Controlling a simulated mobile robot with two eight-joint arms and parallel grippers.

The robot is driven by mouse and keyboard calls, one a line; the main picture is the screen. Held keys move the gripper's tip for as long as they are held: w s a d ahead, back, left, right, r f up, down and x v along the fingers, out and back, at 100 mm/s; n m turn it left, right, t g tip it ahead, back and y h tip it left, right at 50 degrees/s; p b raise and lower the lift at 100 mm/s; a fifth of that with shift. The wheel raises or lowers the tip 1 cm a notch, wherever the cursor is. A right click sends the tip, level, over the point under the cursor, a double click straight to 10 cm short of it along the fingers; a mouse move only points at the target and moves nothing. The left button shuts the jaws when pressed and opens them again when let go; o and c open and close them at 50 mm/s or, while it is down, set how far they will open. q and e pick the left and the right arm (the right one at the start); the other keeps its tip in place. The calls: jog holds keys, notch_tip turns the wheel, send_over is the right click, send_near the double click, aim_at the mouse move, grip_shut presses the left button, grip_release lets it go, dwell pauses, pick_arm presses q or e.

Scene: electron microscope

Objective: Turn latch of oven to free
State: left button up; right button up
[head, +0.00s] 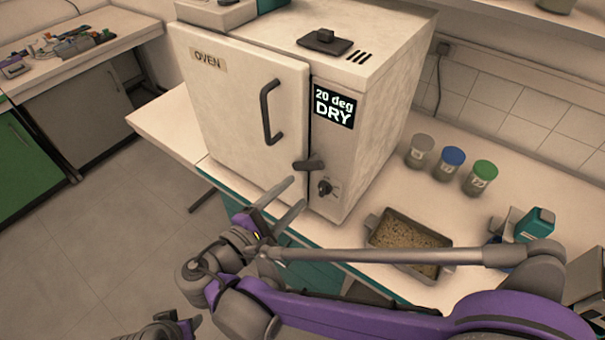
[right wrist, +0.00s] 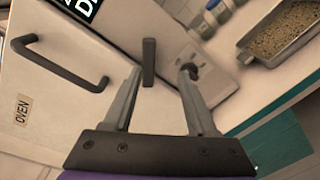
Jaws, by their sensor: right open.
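The white oven (head: 240,95) stands on the bench with its door shut. Its dark latch (head: 309,165) sits at the door's lower right edge, below the display, and points roughly sideways. The latch also shows in the right wrist view (right wrist: 149,60), close to the left fingertip there. My right gripper (head: 297,192) is open and empty, just below and left of the latch in the head view. In the right wrist view its two fingers (right wrist: 160,76) point at the oven front, with the latch's end between them near the left finger. Contact cannot be told. My left gripper's fingers do not show.
A round knob (head: 324,187) is just below the latch, near the right finger in the wrist view. The door handle (head: 270,112) is above left. A tray of grains (head: 410,235) and several lidded jars (head: 451,160) stand right. The display (head: 334,106) reads 20 deg DRY.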

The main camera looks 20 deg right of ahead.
aim_at(310, 168)
jog(key=shift+t, duration=0.6)
jog(key=x, duration=0.6)
jog(key=r+x, duration=0.1)
jog(key=x, duration=0.2)
jog(key=shift+w+a, duration=0.25)
jog(key=shift+w, duration=0.05)
grip_shut()
